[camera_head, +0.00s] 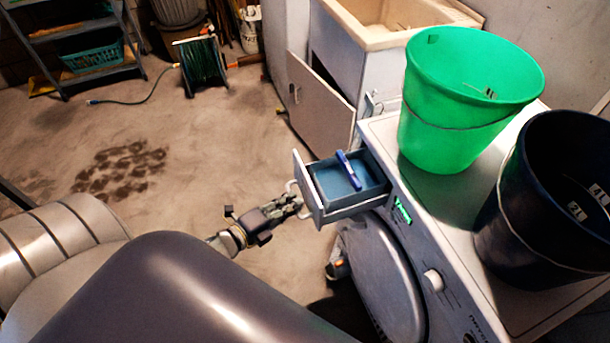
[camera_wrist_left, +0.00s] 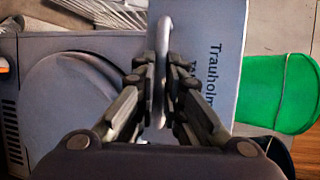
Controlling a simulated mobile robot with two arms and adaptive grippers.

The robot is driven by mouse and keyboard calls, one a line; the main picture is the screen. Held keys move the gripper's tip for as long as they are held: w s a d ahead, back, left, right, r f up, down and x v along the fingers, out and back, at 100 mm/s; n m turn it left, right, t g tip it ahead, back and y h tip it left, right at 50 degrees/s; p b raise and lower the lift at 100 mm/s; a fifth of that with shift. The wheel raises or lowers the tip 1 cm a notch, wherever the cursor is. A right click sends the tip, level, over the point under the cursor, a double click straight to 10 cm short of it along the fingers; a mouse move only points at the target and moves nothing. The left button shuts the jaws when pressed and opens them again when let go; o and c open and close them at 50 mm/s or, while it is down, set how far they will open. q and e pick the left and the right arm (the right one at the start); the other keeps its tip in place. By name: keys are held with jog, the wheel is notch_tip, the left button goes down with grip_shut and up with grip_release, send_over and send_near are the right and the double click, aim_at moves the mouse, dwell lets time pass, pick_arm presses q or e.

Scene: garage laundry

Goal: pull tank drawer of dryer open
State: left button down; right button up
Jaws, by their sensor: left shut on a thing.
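The dryer (camera_head: 450,265) stands at the right, with its round door (camera_head: 375,275) on the front. Its tank drawer (camera_head: 345,211) sticks out of the upper front, showing a blue inside with a dark blue and white piece in it. My left gripper (camera_head: 297,205) is at the drawer's outer face, at the handle (camera_head: 291,188). In the left wrist view, the fingers (camera_wrist_left: 160,90) are shut on the light grey handle (camera_wrist_left: 162,45), beside the drawer front (camera_wrist_left: 215,60) with the lettering "Trauholm". My right gripper is in neither view.
A green bucket (camera_head: 455,120) and a dark blue bucket (camera_head: 548,215) stand on the dryer top. Behind is a sink cabinet (camera_head: 360,60) with an open door panel (camera_head: 318,100). A hose reel (camera_head: 201,65) and a shelf (camera_head: 85,40) stand at the back. The floor left of the drawer is clear.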

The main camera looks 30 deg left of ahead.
pick_arm(q)
jog(key=shift+s+a, duration=0.35)
jog(key=shift+s, duration=0.05)
jog(key=c, duration=1.7)
grip_release()
jog(key=v, duration=1.2)
jog(key=shift+f, duration=0.1)
